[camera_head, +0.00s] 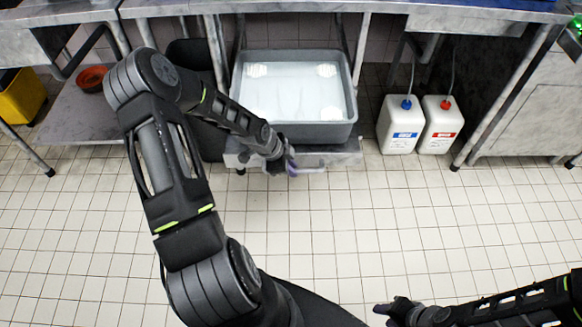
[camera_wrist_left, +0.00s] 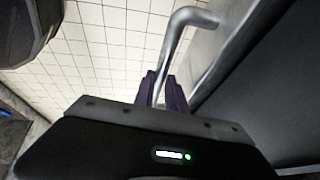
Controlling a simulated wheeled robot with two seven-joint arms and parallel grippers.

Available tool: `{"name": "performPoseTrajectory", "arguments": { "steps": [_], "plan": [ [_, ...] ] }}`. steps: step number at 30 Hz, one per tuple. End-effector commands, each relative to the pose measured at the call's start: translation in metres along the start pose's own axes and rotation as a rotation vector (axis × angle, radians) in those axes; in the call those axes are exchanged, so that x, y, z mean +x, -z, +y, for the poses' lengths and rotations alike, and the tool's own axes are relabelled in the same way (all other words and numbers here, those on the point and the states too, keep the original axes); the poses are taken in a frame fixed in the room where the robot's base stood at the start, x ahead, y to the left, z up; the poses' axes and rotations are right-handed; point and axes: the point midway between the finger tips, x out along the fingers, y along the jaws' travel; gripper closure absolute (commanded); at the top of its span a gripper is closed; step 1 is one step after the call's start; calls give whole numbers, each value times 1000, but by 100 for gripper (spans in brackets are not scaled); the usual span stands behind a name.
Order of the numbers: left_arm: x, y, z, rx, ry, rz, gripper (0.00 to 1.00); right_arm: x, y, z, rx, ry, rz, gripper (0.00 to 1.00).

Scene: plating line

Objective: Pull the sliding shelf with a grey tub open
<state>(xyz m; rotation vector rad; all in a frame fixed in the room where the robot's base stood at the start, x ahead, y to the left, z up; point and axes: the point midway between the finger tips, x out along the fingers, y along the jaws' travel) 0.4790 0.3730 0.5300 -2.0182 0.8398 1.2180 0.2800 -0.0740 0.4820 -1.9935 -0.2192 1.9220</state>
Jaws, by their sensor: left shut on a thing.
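The grey tub (camera_head: 300,132) is a wide rectangular basin of clear, shiny liquid under the metal bench. It sits on the grey metal sliding shelf (camera_head: 335,154), whose front edge shows below it. In the left wrist view, a bent metal handle bar (camera_wrist_left: 180,42) runs along the shelf front. My left gripper (camera_head: 290,160) is at the shelf's front, left of its middle. Its purple fingers (camera_wrist_left: 165,90) are shut on the handle; the exact contact is partly hidden by the gripper body. My right gripper (camera_head: 386,308) is low over the floor, away from the shelf; its jaws are unclear.
Two white canisters, one blue-capped (camera_head: 400,125) and one red-capped (camera_head: 440,125), stand right of the shelf. A dark bin (camera_head: 190,55) is left of the tub. A red bowl (camera_head: 92,78) sits on a low shelf further left. The tiled floor (camera_head: 400,220) in front is clear.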

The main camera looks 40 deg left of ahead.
Motion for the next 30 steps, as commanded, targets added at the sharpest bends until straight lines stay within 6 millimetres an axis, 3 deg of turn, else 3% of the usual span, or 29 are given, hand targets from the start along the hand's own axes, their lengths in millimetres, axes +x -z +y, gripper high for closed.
{"name": "performPoseTrajectory", "arguments": {
  "steps": [1,2,9,20,30],
  "plan": [
    [0,0,0,0,1,0,100,0,0,0,0,0,0,64],
    [0,0,-1,0,2,0,83,0,0,0,0,0,0,64],
    [0,0,-1,0,2,0,63,0,0,0,0,0,0,64],
    [-5,0,-1,-1,2,0,62,-1,0,0,0,0,0,64],
    [-55,0,-2,-3,4,-1,62,-13,0,-5,0,0,0,64]
  ]
}}
